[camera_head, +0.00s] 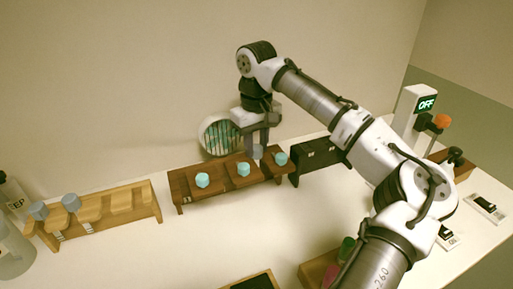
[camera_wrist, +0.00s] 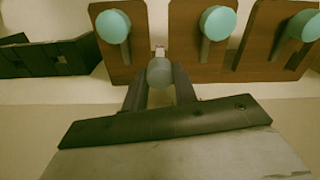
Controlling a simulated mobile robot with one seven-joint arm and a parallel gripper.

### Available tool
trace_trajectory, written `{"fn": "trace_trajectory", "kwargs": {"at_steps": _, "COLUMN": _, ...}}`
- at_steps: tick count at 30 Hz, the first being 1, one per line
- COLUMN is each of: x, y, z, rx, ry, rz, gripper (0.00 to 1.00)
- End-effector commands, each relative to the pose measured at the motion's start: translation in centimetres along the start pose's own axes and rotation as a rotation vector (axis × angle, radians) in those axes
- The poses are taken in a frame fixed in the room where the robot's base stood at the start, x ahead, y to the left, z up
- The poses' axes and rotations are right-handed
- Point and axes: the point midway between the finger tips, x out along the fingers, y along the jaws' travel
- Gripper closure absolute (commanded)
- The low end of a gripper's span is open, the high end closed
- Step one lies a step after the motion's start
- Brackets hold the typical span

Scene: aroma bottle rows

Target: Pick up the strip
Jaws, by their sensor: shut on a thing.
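My gripper (camera_head: 258,148) hangs over the back right part of the dark brown rack. It is shut on a small grey round-ended piece (camera_wrist: 159,71), which also shows between the fingers in the head view (camera_head: 257,152). In the wrist view a small pale tip shows just beyond it, between the fingertips (camera_wrist: 159,78). The rest of the piece is hidden, and I cannot tell whether it is the strip. The dark brown rack (camera_head: 221,187) bears three teal-capped bottles: left (camera_head: 202,180), middle (camera_head: 243,169) and right (camera_head: 281,158).
A round pale-rimmed object with greenish stripes (camera_head: 217,137) stands behind the brown rack. A black rack (camera_head: 316,154) is right of it. A white post reads OFF (camera_head: 427,103).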

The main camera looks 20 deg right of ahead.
Motion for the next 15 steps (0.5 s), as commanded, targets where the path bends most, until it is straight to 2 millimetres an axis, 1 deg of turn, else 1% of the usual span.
{"fn": "trace_trajectory", "kwargs": {"at_steps": 5, "x": -1.3, "y": 0.0, "z": -0.1, "rx": 0.0, "ry": 0.002, "rz": 0.001, "gripper": 0.87}}
{"fn": "trace_trajectory", "kwargs": {"at_steps": 8, "x": -2.6, "y": 0.0, "z": -0.1, "rx": -0.001, "ry": 0.003, "rz": 0.0, "gripper": 0.87}}
{"fn": "trace_trajectory", "kwargs": {"at_steps": 11, "x": -4.4, "y": 0.0, "z": -0.1, "rx": 0.0, "ry": 0.003, "rz": 0.0, "gripper": 0.87}}
{"fn": "trace_trajectory", "kwargs": {"at_steps": 15, "x": -7.6, "y": 0.0, "z": 0.0, "rx": 0.002, "ry": 0.002, "rz": 0.004, "gripper": 0.87}}
